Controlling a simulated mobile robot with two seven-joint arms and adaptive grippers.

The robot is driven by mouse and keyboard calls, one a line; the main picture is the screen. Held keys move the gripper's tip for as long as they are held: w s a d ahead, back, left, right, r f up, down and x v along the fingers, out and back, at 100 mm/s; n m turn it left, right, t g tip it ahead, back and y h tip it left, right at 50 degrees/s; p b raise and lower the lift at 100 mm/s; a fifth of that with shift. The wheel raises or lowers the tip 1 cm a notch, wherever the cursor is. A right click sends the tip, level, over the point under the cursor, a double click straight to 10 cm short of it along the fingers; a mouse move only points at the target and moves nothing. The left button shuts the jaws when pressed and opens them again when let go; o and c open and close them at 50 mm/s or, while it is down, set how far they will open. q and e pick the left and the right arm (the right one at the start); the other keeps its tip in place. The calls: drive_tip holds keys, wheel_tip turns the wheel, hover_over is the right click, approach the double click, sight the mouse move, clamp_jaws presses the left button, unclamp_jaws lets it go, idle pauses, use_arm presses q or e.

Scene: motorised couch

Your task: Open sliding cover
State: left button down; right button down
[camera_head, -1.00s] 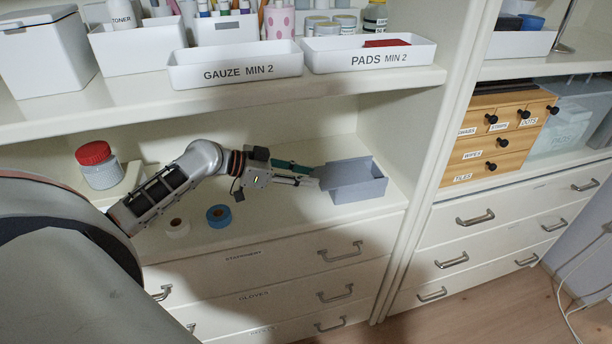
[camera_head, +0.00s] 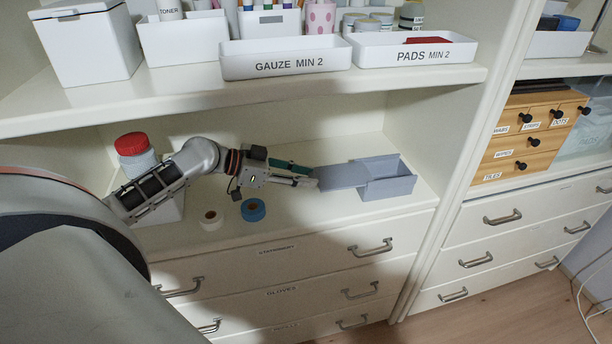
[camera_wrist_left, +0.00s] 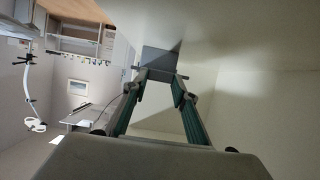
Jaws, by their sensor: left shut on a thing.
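A small blue-grey box (camera_head: 392,187) stands on the lower shelf at its right end. Its flat grey sliding cover (camera_head: 343,176) sticks out well to the left of the box, and the right part of the box top is open. My left gripper (camera_head: 312,178) is shut on the left end of the cover. In the left wrist view, the cover (camera_wrist_left: 165,60) shows as a grey plate between the fingertips (camera_wrist_left: 162,76). The fingertips partly hide the cover's edge. The inside of the box is only partly seen. My right gripper is not in view.
A red-lidded jar (camera_head: 134,152) stands behind the arm. The upper shelf (camera_head: 200,107) hangs above, and an upright panel (camera_head: 452,140) stands right of the box.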

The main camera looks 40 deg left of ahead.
use_arm(q)
drive_tip(key=c, duration=1.6)
unclamp_jaws()
drive_tip(key=v, duration=0.7)
drive_tip(key=shift+s+a+r, duration=0.15)
drive_tip(key=shift+r, duration=0.1)
